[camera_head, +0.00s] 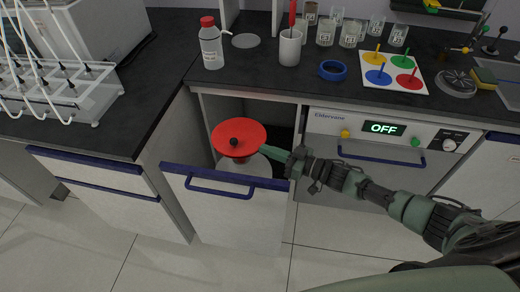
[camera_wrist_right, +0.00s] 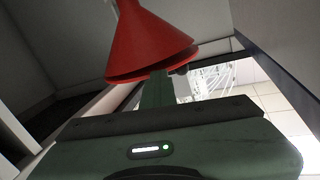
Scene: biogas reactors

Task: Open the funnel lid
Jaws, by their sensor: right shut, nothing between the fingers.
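In the right wrist view the red funnel (camera_wrist_right: 150,38) shows as a cone. Two red edges lie close together at its wide end, so the lid looks down on the funnel. My right gripper (camera_head: 268,152) is shut and empty, with its tips at the lid's right edge. Its fingers (camera_wrist_right: 160,88) reach the rim in the wrist view; I cannot tell whether they touch. My left gripper is not in view.
The open drawer's front (camera_head: 225,210) with a blue handle stands below my right gripper. The dark counter (camera_head: 270,75) overhangs behind, holding a bottle (camera_head: 211,45), beakers and blue tape (camera_head: 333,70). An appliance reading OFF (camera_head: 384,128) is to the right.

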